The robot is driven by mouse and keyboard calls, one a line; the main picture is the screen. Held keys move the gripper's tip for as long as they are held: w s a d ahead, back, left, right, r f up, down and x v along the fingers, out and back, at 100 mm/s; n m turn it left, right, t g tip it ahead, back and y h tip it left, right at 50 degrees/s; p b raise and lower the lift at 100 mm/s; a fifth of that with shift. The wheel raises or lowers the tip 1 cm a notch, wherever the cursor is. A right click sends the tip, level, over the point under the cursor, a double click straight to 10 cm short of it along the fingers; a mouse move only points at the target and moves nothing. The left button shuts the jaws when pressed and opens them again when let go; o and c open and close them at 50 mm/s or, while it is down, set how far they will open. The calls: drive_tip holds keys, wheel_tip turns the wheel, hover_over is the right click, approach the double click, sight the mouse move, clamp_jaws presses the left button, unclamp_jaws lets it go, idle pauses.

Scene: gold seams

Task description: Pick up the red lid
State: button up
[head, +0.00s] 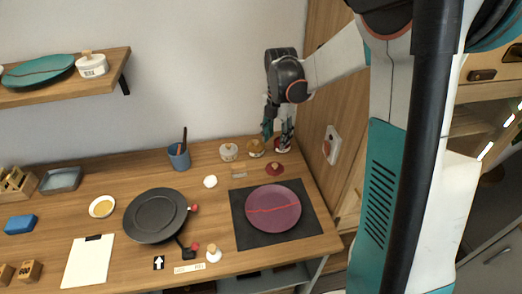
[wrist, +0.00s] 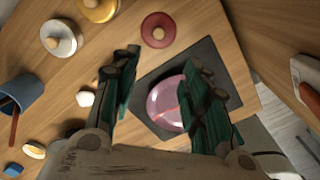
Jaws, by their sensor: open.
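The red lid (head: 275,169) is a small dark red disc with a pale wooden knob. It lies on the wooden table just behind the black mat and the purple plate. My gripper (head: 277,128) is above and behind it in the head view, near the back right of the table. In the wrist view the red lid (wrist: 152,42) is beyond the spread fingers of my gripper (wrist: 160,60), near the top centre. The fingers are open with nothing between them, and they do not touch the lid.
The purple plate (head: 273,210) lies on the black mat (head: 313,222). A wooden wall panel (head: 313,130) bounds the right side. A white knob-like piece (head: 210,182) lies left.

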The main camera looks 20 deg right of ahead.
drive_tip(key=b, duration=0.2)
hover_over(275, 164)
drive_tip(key=shift+n, duration=0.4)
drive_tip(key=f, duration=0.8)
drive_tip(key=shift+s+a+f, duration=0.3)
drive_tip(key=shift+s+f, duration=0.05)
drive_tip(key=shift+f, duration=0.05)
drive_tip(key=shift+w+d+f+b, duration=0.1)
drive_tip(key=shift+f+b, duration=0.35)
drive_tip(key=shift+f, duration=0.45)
drive_tip(key=shift+w+d+f+b, duration=0.15)
drive_tip(key=shift+f+b, duration=0.35)
drive_tip(key=shift+f, duration=0.45)
drive_tip(key=shift+w+d+f+b, duration=0.1)
drive_tip(key=shift+f+b, duration=0.35)
drive_tip(key=shift+f, duration=0.45)
drive_tip(key=c, duration=0.9)
